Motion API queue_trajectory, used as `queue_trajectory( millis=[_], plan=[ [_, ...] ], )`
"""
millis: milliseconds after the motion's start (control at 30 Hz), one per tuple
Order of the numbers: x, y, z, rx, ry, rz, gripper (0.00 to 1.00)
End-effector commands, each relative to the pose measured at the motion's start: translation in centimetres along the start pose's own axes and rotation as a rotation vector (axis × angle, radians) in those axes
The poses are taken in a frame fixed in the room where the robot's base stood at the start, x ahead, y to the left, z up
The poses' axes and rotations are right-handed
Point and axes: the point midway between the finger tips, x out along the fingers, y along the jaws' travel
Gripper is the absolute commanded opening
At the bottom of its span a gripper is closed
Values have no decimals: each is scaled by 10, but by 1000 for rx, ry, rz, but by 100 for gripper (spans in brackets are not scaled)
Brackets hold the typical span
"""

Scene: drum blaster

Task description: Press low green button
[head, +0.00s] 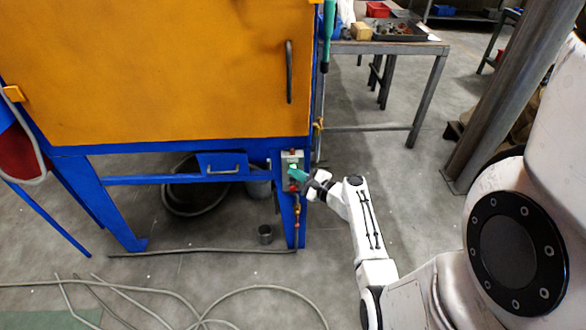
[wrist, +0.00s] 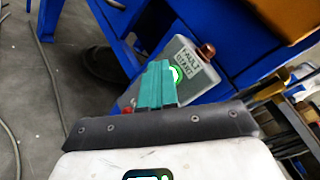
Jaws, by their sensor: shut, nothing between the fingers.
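A grey control box (head: 291,157) is mounted on the blue leg of the orange-doored machine. In the wrist view the box (wrist: 182,62) shows a label and a glowing green button (wrist: 177,74). My gripper (head: 294,174) is shut and empty, with its teal fingers at the box's lower front. In the wrist view the fingers (wrist: 157,82) point at the box and cover part of the green button. I cannot tell whether the fingertips touch the button.
The blue machine frame (head: 170,178) and orange door (head: 160,70) stand behind the box. A pipe with fittings (head: 297,215) runs down below the box. Hoses (head: 200,310) lie on the floor at the front left. A metal workbench (head: 385,48) stands behind at the right.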

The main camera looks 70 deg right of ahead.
Motion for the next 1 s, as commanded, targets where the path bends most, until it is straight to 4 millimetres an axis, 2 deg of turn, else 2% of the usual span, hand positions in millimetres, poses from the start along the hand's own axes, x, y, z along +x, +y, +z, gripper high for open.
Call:
queue_trajectory(
  millis=[1000],
  plan=[
    [-15, 11, 12, 1, 0, 0, 0]
  ],
)
